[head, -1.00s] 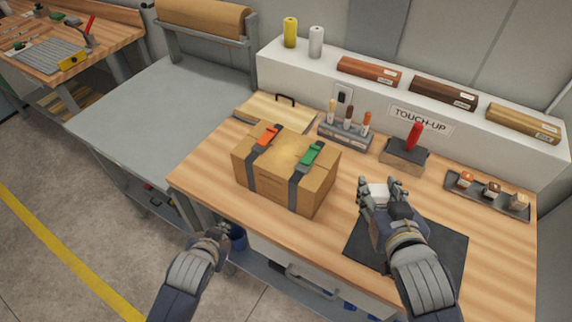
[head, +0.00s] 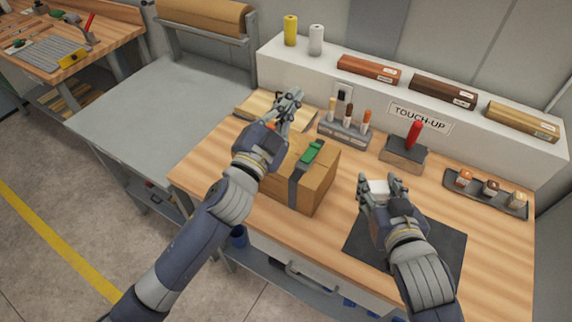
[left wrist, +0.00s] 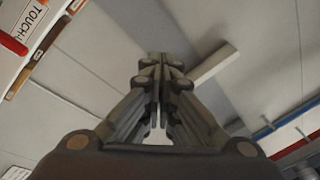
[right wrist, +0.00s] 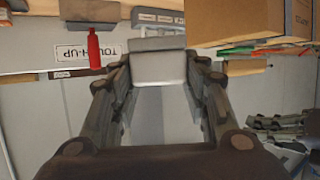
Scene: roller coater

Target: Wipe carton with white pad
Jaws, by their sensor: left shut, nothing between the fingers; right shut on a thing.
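The carton (head: 319,182) sits on the wooden bench, with dark straps around it and a green buckle (head: 312,152) on top. My left arm hides much of its left side. My left gripper (head: 293,100) is shut and empty, raised above the carton's back left; it also shows closed in the left wrist view (left wrist: 160,62). My right gripper (head: 379,186) is shut on the white pad (head: 378,189), right of the carton and apart from it, near the dark mat (head: 436,252). The pad shows between the fingers in the right wrist view (right wrist: 158,66).
Behind the carton stand a rack of touch-up sticks (head: 345,134) and a block with a red handle (head: 404,154). A tray of small jars (head: 486,193) lies at the right. The grey table (head: 160,105) at the left is clear.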

